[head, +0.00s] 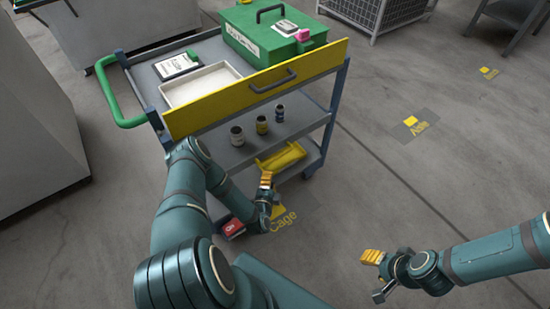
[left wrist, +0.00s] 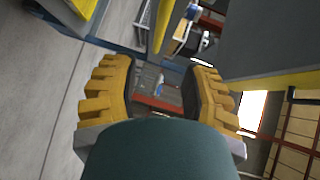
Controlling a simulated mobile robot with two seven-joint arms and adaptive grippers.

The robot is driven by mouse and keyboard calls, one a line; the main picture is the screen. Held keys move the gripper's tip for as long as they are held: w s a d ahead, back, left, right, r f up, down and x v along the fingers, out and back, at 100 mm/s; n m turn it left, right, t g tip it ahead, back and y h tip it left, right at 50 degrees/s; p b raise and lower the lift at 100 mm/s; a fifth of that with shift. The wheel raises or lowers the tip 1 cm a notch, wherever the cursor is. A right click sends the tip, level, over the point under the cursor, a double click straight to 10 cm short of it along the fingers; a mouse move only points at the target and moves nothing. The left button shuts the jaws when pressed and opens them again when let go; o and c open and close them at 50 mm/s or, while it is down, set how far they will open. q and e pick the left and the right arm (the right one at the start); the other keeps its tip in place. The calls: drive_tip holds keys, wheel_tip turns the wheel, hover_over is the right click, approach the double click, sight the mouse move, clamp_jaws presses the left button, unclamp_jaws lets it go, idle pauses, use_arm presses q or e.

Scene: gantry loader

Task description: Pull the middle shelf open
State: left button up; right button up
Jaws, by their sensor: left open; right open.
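The cart's middle shelf (head: 298,117) is grey and carries three small cups (head: 262,125). A yellow front panel (head: 215,108) with a dark handle (head: 273,82) stands above it, along the front of the top level. My left gripper (head: 266,188) is in front of the cart, below the middle shelf's front edge and apart from the handle. In the left wrist view its two yellow fingers (left wrist: 158,88) are spread with nothing gripped between them. My right gripper (head: 376,277) is open and empty over the floor at the lower right. My left arm hides the cart's front left corner.
The top holds a green box (head: 267,35), a white tray (head: 203,83) and a dark device (head: 177,66). A yellow bin (head: 281,157) and a red item (head: 233,228) are low down. A green push handle (head: 108,95) juts left.

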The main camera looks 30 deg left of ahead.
sight(275, 157)
use_arm(q)
drive_tip(key=b+x, duration=0.3)
drive_tip(key=x, duration=0.9)
drive_tip(key=shift+w, duration=0.2)
clamp_jaws()
